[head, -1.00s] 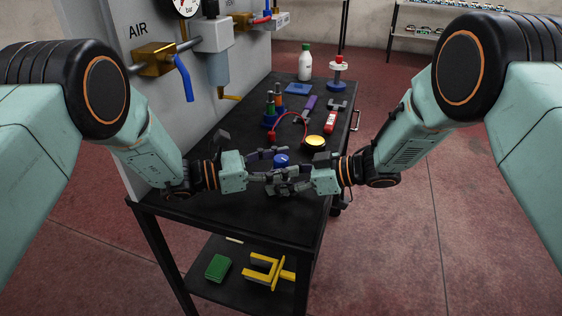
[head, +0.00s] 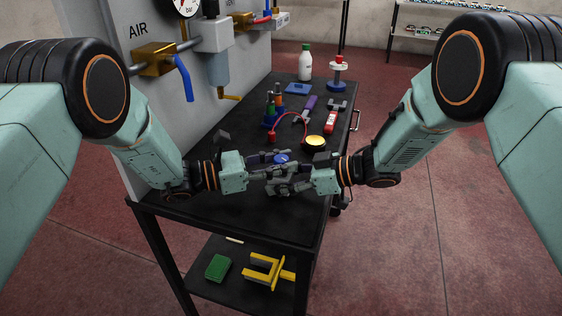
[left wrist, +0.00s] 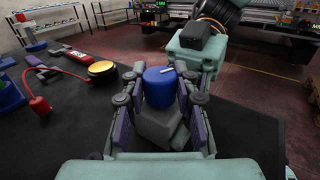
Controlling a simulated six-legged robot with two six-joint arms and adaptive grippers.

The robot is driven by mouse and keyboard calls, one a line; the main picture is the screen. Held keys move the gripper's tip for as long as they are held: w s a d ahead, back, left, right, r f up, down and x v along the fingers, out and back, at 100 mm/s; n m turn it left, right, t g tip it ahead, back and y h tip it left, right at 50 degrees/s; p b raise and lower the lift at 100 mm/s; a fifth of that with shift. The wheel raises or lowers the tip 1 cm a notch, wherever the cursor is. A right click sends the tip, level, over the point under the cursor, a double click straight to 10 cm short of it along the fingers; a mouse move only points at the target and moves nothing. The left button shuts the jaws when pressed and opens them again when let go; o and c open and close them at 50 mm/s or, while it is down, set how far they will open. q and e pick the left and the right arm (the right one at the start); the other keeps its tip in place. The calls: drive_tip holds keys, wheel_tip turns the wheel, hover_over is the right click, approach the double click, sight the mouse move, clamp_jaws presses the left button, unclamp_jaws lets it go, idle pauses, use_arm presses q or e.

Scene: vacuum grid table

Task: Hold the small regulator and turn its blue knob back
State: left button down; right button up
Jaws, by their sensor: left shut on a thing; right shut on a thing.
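The small regulator has a blue knob (head: 280,158) on top, with a white mark that shows in the left wrist view (left wrist: 160,85). Its grey body (left wrist: 158,125) is below the knob; fingers hide most of it in the head view. It stands near the front of the black table. My left gripper (head: 287,160) is shut on the blue knob, one finger on each side. My right gripper (head: 281,181) comes from the right, lower in the picture, and is shut on the regulator's body. Its exact contact is hard to see.
A grey panel with valves (head: 155,58) stands left. The table's front is clear.

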use_arm(q)
drive_tip(key=shift+t, duration=0.3)
drive_tip(key=n+t+y, duration=0.2)
drive_tip(key=n+t, duration=0.1)
drive_tip(key=t, duration=0.1)
drive_tip(key=shift+s+d, duration=0.1)
drive_tip(key=shift+d, duration=0.05)
drive_tip(key=shift+n+t+y, duration=1.1)
drive_tip(key=shift+t, duration=0.3)
drive_tip(key=shift+n+t+y, duration=0.3)
drive_tip(key=shift+n+y, duration=0.1)
drive_tip(key=c, duration=1)
unclamp_jaws()
drive_tip(key=v, duration=1.2)
